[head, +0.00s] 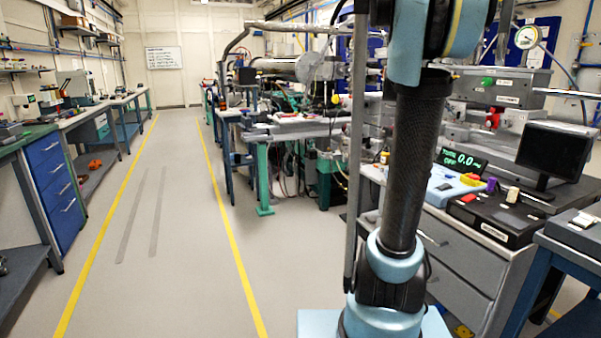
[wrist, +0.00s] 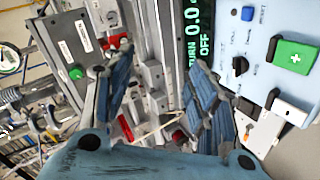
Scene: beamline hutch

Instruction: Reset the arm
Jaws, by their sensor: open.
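My arm rises on the right half of the head view, with a black link between light blue joints. My gripper is outside the head view. In the wrist view my gripper (wrist: 160,90) is open, its two blue ribbed fingers spread apart with nothing held between them. Behind the fingers are grey beamline hardware and a light blue instrument box (wrist: 262,65) with a green digital readout (wrist: 198,30). The distance from the fingertips to these things cannot be told.
A bench at right carries the readout (head: 461,160), a black monitor (head: 552,150) and a black box (head: 495,217). Beamline equipment (head: 300,120) stands behind my arm. Blue drawers (head: 52,175) line the left. The aisle floor (head: 180,230) between yellow lines is clear.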

